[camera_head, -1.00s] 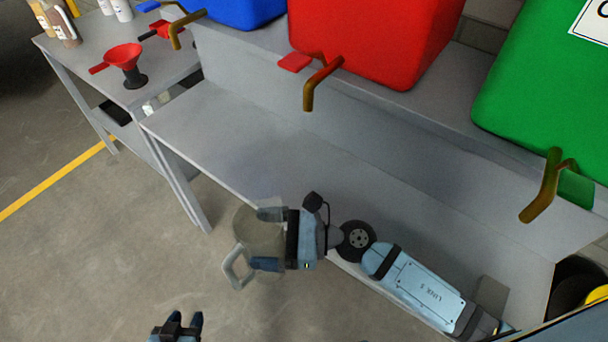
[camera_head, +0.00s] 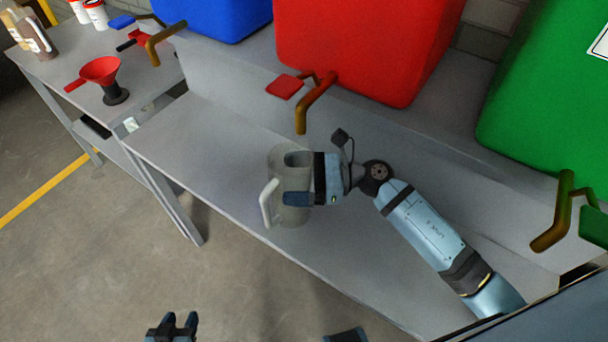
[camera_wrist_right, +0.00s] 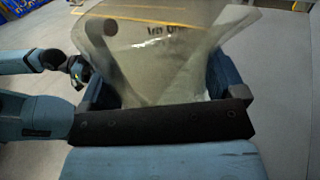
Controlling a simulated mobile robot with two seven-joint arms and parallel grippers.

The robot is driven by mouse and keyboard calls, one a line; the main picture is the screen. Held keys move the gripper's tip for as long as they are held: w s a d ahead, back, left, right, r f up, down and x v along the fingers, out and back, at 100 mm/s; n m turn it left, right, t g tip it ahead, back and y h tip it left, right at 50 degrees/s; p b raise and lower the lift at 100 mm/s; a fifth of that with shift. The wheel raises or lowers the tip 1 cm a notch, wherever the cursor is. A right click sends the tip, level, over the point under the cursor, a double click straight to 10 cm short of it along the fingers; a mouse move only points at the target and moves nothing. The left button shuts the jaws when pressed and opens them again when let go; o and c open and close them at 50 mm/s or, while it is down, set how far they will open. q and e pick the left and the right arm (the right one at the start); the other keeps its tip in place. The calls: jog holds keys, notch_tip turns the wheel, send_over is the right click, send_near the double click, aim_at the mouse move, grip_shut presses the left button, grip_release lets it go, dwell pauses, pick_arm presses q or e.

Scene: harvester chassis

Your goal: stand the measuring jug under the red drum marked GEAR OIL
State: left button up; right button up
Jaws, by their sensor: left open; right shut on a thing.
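The measuring jug (camera_head: 279,172) is clear and greyish with a white handle toward the left. My right gripper (camera_head: 290,179) is shut on it and holds it roughly upright over the lower shelf, below and a little left of the red drum's tap. I cannot tell whether its base touches the shelf. The jug fills much of the right wrist view (camera_wrist_right: 165,50). The red drum (camera_head: 360,45) stands on the upper ledge, with a brass tap (camera_head: 314,103) and red lever; no marking shows on it. My left gripper (camera_head: 172,324) is open and empty over the floor at the bottom.
A blue drum (camera_head: 222,15) and a green drum (camera_head: 550,100) flank the red one, each with a brass tap jutting over the lower shelf (camera_head: 205,135). A side table at the left bears a red funnel (camera_head: 101,72) and bottles (camera_head: 37,38). Shelf left of the jug is clear.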

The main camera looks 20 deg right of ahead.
jog(key=w+d+f, duration=0.2)
jog(key=f, duration=0.1)
jog(key=shift+d+f, duration=0.25)
jog(key=shift+d, duration=0.15)
jog(key=shift+f, duration=0.2)
jog(key=o, duration=0.8)
jog(key=shift+r, duration=0.1)
